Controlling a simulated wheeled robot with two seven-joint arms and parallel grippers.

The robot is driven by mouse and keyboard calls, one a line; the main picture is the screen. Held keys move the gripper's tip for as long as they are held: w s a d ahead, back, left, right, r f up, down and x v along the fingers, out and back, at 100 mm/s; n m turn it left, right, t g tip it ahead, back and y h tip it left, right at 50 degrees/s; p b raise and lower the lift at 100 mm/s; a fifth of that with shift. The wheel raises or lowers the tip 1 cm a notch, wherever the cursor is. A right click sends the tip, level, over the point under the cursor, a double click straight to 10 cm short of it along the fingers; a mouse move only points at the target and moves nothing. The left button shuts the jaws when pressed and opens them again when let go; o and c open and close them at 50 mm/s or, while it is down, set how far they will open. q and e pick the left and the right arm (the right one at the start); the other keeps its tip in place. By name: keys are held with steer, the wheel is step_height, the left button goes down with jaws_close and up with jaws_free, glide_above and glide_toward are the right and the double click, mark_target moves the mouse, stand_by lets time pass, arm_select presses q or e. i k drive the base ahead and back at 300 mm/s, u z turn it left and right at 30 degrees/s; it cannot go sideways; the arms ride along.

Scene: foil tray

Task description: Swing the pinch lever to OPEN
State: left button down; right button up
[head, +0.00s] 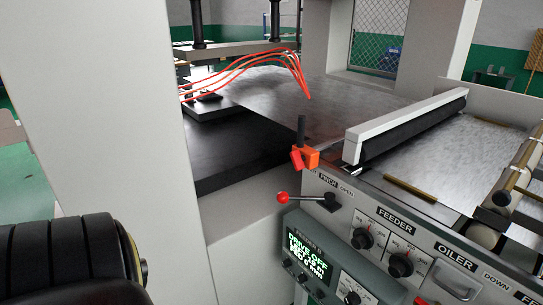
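The pinch lever (305,198) is on the machine's front panel, below the middle of the head view. It is a thin metal rod with a red ball knob (283,197) at its left end. The rod runs roughly level from a dark hub (330,202) out to the left, past the panel's left edge. The labels PINCH (328,178) and OPEN (347,190) are printed just above the hub. Neither of my grippers shows in the head view, and nothing is touching the knob.
A display (307,252) reading DRIVE OFF sits below the lever. FEEDER knobs (362,239) and an OILER unit (455,280) are to its right. An orange part with a black stem (311,155) stands above it. A pale machine column (115,110) rises at left.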

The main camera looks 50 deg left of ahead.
mark_target(328, 199)
steer(key=u, duration=1.6)
